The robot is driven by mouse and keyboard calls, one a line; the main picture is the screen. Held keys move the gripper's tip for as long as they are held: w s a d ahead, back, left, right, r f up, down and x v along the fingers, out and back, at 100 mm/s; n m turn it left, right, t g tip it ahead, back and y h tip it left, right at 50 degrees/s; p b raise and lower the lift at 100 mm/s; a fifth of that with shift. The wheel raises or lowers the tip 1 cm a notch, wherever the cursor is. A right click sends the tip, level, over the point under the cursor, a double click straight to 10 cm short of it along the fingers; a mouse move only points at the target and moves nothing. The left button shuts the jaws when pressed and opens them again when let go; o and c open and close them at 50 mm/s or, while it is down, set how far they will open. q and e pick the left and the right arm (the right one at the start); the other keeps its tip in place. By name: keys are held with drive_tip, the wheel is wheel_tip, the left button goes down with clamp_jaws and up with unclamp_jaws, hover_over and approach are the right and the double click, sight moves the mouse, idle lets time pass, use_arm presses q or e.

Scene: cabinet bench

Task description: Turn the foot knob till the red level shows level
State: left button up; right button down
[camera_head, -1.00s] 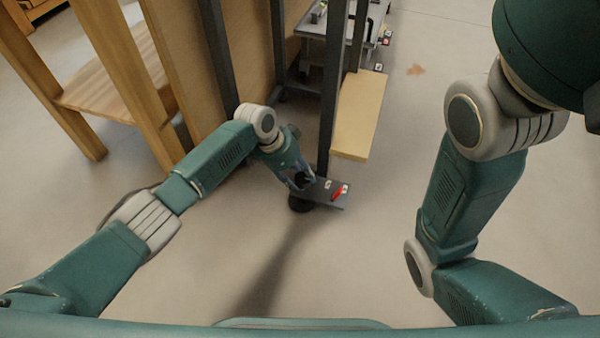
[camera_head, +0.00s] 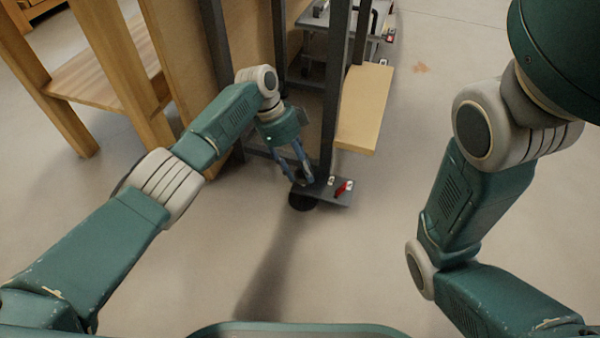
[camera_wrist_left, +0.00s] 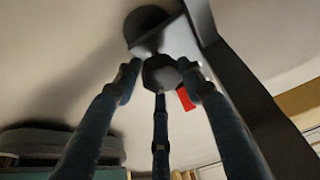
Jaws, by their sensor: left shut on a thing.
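The dark foot knob (camera_wrist_left: 161,73) is faceted and sits between the blue fingers of my left gripper (camera_wrist_left: 160,80) in the left wrist view. In the head view my left gripper (camera_head: 303,182) reaches down onto the dark foot plate (camera_head: 330,194) at the base of a post, shut on the knob, which the fingers mostly hide. A round black foot pad (camera_head: 302,203) shows under the plate. The red level (camera_head: 343,189) lies on the plate, right of the gripper; a red part of it shows in the wrist view (camera_wrist_left: 186,99). I cannot read its tilt. My right gripper is out of view.
A dark post (camera_head: 336,90) rises right behind the plate. A pale wooden board (camera_head: 363,108) stands right of it, and a wooden bench frame (camera_head: 110,70) at the left. A grey cart (camera_head: 340,38) is further back. The floor in front is clear.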

use_arm(q)
drive_tip(key=shift+w+d+r, duration=0.1)
drive_tip(key=shift+d+r, duration=0.3)
drive_tip(key=shift+d, duration=0.2)
drive_tip(key=o, duration=1.1)
drive_tip(key=shift+a+f, duration=0.2)
drive_tip(key=shift+a, duration=0.05)
drive_tip(key=shift+a+r, duration=0.1)
drive_tip(key=v, duration=1.1)
drive_tip(key=shift+r, duration=0.35)
drive_tip(key=shift+a, duration=0.1)
